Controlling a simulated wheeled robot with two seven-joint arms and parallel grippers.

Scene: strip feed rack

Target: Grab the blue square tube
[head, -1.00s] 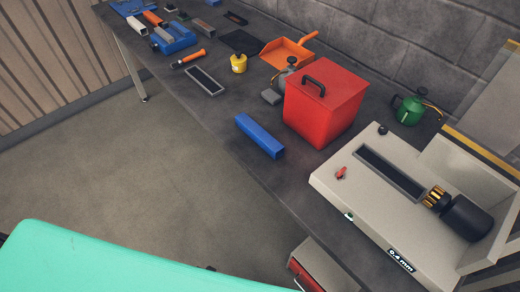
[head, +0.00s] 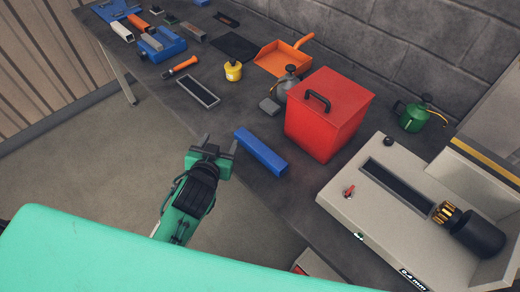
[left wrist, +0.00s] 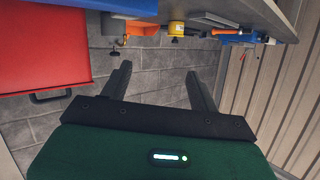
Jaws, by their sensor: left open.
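The blue square tube (head: 260,152) lies on the dark workbench near its front edge, left of the red box. In the head view my left gripper (head: 219,145) is in front of the bench edge, just left of the tube and apart from it. Its two fingers are spread, with nothing between them. In the left wrist view, which looks upside down, the open fingers (left wrist: 158,72) show, and a blue bar (left wrist: 115,6) at the top edge looks like the tube, partly cut off. My right gripper is not in view.
The red box (head: 325,120) with a black handle stands behind and right of the tube. A beige machine (head: 345,205) is further right. Bench left of the tube is clear.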

